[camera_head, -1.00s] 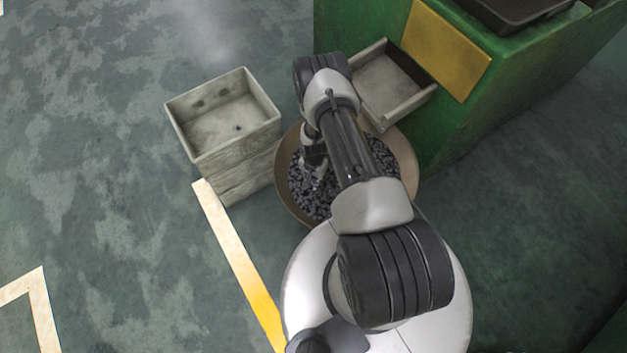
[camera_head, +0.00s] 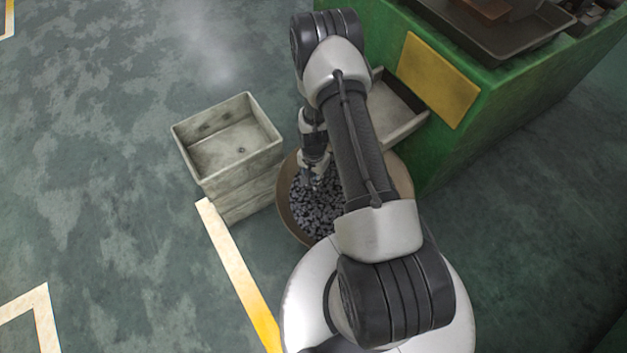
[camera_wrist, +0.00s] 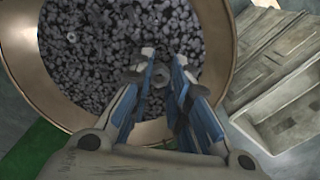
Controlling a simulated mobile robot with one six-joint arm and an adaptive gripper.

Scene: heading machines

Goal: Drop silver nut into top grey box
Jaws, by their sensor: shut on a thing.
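My gripper (camera_wrist: 158,75) is shut on a small silver nut (camera_wrist: 160,77), held between its blue-sided fingers in the wrist view. In the head view my gripper (camera_head: 312,183) hangs above the round brown bowl (camera_head: 287,218) of dark metal pieces, and the nut is too small to make out. The top grey box (camera_head: 238,143) is open and looks empty. It sits on another grey box, left of my gripper and apart from it. Grey boxes also show at the right of the wrist view (camera_wrist: 268,78).
A green machine (camera_head: 470,125) with a yellow panel (camera_head: 438,80) stands to the right. Its grey chute (camera_head: 405,118) juts out beside the bowl, partly behind my arm. A dark tray (camera_head: 490,40) lies on the machine. The floor left of the boxes is clear.

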